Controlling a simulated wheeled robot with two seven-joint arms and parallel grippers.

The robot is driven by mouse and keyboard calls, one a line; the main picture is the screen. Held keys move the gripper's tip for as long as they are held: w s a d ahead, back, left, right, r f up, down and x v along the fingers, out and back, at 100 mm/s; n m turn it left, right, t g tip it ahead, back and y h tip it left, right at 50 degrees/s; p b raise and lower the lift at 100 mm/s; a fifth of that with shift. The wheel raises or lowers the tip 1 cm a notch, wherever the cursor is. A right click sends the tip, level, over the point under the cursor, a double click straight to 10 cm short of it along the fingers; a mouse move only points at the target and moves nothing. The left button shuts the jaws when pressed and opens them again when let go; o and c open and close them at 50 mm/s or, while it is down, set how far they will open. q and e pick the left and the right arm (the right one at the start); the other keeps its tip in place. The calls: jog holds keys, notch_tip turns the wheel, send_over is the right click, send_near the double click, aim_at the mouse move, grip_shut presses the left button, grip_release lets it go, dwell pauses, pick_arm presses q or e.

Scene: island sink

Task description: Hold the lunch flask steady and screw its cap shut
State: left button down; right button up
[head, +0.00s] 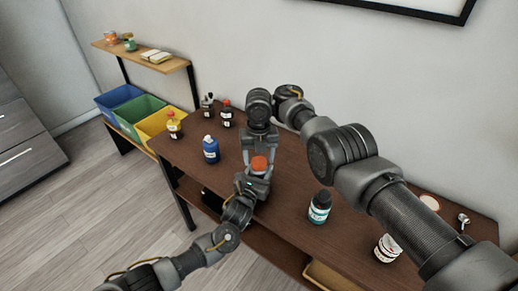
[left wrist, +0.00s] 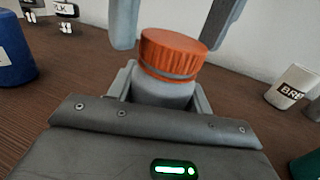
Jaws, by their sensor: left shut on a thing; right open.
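The lunch flask, with an orange ribbed cap (head: 259,163), stands near the front edge of the brown table. In the left wrist view its grey body (left wrist: 163,91) sits between the fingers of my left gripper (left wrist: 162,88), which is shut on it. The orange cap (left wrist: 173,52) sits on top, above a grey band; I cannot tell how tightly it is seated. My right gripper (head: 260,151) comes down from above, open, with one finger on each side of the cap. In the left wrist view its fingers show gaps to the cap. The left fingers hide the lower flask.
A blue bottle (head: 211,150) stands left of the flask, with several bottles behind it. Coloured bins (head: 159,121) are beyond the table's left end.

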jog(key=shift+f, duration=0.35)
jog(key=shift+c, duration=0.2)
